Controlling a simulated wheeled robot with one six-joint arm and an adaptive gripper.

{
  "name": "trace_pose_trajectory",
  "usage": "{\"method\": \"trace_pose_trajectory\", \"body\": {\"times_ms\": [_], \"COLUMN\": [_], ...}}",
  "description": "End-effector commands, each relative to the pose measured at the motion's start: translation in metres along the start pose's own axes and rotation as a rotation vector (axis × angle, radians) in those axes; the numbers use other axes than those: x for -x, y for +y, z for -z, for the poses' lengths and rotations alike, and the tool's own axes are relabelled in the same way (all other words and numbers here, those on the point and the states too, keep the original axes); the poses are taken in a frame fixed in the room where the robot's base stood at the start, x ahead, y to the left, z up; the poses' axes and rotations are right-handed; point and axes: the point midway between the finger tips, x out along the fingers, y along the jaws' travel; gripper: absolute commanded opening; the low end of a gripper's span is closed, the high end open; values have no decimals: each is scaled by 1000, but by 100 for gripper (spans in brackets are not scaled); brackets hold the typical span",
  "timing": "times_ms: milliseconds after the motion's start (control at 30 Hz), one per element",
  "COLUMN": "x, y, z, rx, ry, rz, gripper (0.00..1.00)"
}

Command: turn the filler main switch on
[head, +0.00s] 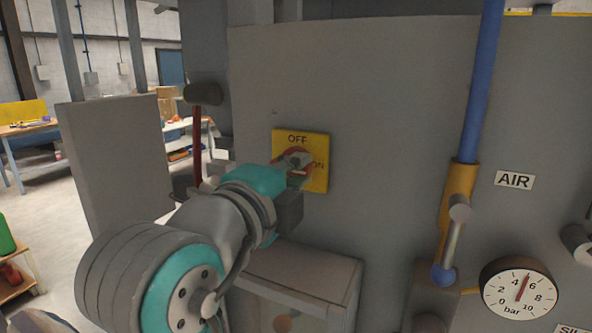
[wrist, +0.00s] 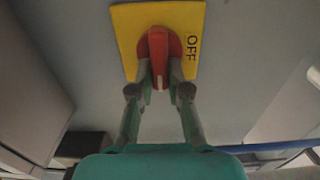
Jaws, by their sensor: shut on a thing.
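The main switch is a red rotary knob (wrist: 158,48) on a yellow plate (head: 316,145) on the grey cabinet front. The plate reads OFF at the top and ON at the right in the head view. My gripper (wrist: 160,86) is shut on the knob, one finger on each side of its bar. In the wrist view (wrist: 120,22) the plate appears turned, with OFF at the right. The bar's pale line points down there, a quarter turn from OFF, which matches the ON side. In the head view my gripper (head: 297,165) hides part of the knob.
A dark-knobbed red lever (head: 197,140) stands left of my arm. A grey box (head: 300,275) juts out below the switch. A blue pipe with a yellow valve (head: 457,195), an AIR label and a pressure gauge (head: 519,289) are at the right.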

Motion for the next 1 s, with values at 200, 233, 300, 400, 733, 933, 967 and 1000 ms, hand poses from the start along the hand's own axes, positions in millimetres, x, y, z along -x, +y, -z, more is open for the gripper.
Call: {"method": "trace_pose_trajectory", "body": {"times_ms": [200, 233, 300, 400, 733, 933, 967, 1000], "x": [0, 0, 0, 0, 0, 5, 8, 12], "y": [2, 2, 2, 2, 1, 0, 0, 0], "z": [0, 0, 0, 0, 0, 0, 0, -1], "rx": [-9, -9, -9, -9, -9, -9, -9, -10], "ry": [0, 0, 0, 0, 0, 0, -1, -2], "rz": [-4, -4, -4, -4, -2, -1, -1, -1], "gripper": [0, 0, 0, 0, 42, 42, 42, 42]}}
